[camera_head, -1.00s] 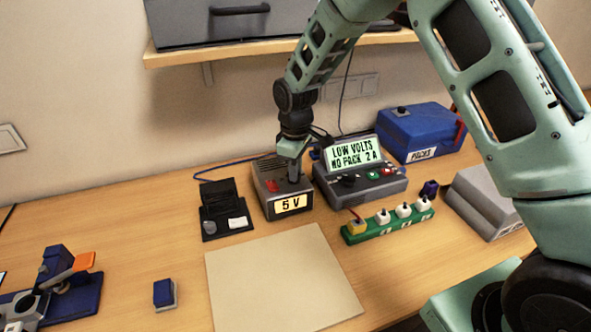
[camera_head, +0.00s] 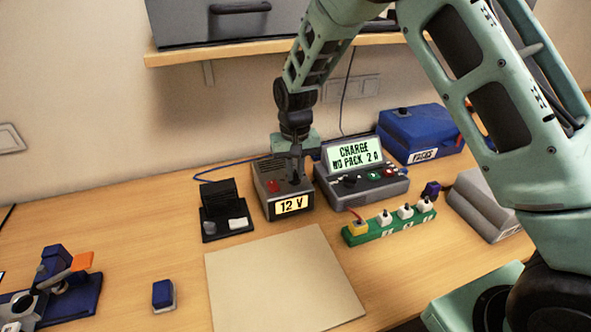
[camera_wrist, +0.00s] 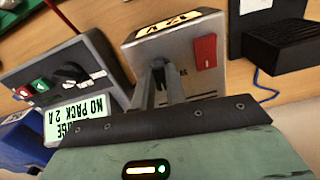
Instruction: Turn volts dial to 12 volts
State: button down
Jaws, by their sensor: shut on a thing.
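The power supply (camera_head: 272,203) is a grey box with a lit yellow display (camera_head: 291,205) that reads 12 V. It has a red switch (camera_head: 273,186) on its top, which also shows in the wrist view (camera_wrist: 205,52). My gripper (camera_head: 295,178) points down at the top of the box. In the wrist view its fingers (camera_wrist: 160,76) are closed together on the volts dial, which is mostly hidden between them. The charger (camera_head: 361,186) stands just right of the supply. Its green screen (camera_head: 355,153) reads CHARGE, NO PACK 2 A.
A green strip with white plugs (camera_head: 395,225) lies in front of the charger. A blue PACKS box (camera_head: 422,135) and a grey case (camera_head: 487,203) stand at the right. A black stand (camera_head: 224,224) is close on the left. A beige mat (camera_head: 282,282) lies clear in front.

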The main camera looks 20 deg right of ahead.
aim_at(295, 174)
jog(key=shift+m, duration=1.2)
jog(key=shift+a, duration=0.1)
jog(key=shift+w, duration=0.1)
jog(key=c, duration=1.4)
grip_release()
jog(key=shift+c, duration=0.2)
notch_tip(295, 174, up, 18)
jog(key=b, duration=0.2)
jog(key=shift+f+b, duration=0.25)
jog(key=shift+b, duration=0.15)
